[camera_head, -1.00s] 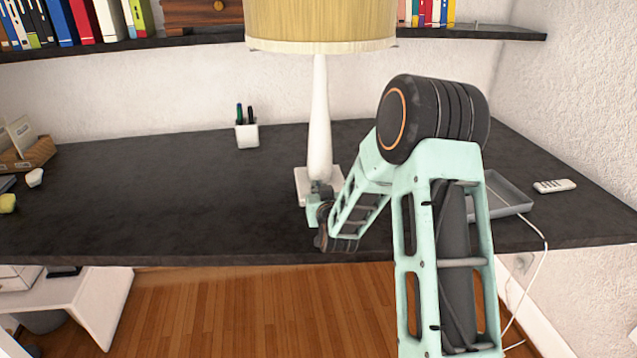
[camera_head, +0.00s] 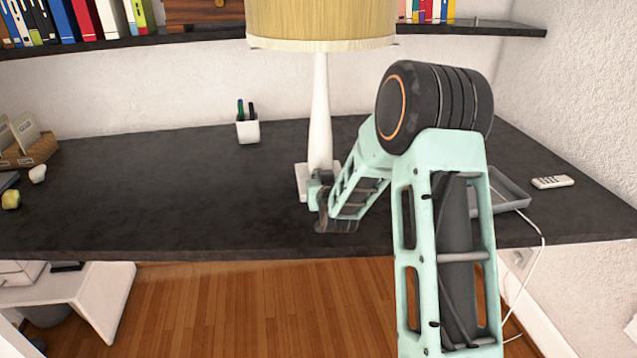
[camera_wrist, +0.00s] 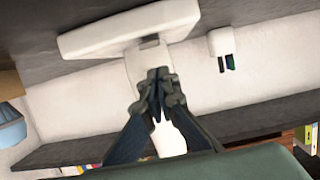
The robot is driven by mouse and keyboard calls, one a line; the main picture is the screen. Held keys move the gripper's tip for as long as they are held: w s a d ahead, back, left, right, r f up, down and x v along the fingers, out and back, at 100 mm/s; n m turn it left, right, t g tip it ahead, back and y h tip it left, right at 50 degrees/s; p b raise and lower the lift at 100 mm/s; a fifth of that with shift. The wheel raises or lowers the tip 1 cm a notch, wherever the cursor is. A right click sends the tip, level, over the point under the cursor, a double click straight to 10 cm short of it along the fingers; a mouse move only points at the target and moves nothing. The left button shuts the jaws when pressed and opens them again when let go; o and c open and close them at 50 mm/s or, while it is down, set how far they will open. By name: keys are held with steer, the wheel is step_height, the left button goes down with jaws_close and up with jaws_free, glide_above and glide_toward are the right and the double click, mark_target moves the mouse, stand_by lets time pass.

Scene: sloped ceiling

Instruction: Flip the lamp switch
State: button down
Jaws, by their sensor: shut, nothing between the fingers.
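The lamp has a pale yellow shade (camera_head: 320,22), a white stem (camera_head: 320,115) and a square white base (camera_head: 302,182) on the dark desk. My gripper (camera_wrist: 157,76) is shut and empty, its fingertips close in front of the lower stem in the wrist view. That view is upside down, with the lamp base (camera_wrist: 110,35) at the top. A small brownish part (camera_wrist: 149,43) shows where the stem meets the base; it may be the switch, but I cannot tell. In the head view my wrist hides part of the base. Whether the fingertips touch the lamp is unclear.
A white pen cup (camera_head: 247,131) stands left of the lamp. A grey tray (camera_head: 508,190) and a white remote (camera_head: 552,182) lie to the right, with a white cable (camera_head: 541,262) over the desk edge. The desk's left middle (camera_head: 150,190) is clear.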

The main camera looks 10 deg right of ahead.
steer(key=s+r, duration=0.5)
steer(key=s, duration=0.4)
steer(key=shift+r, duration=0.2)
steer(key=shift+a, duration=0.15)
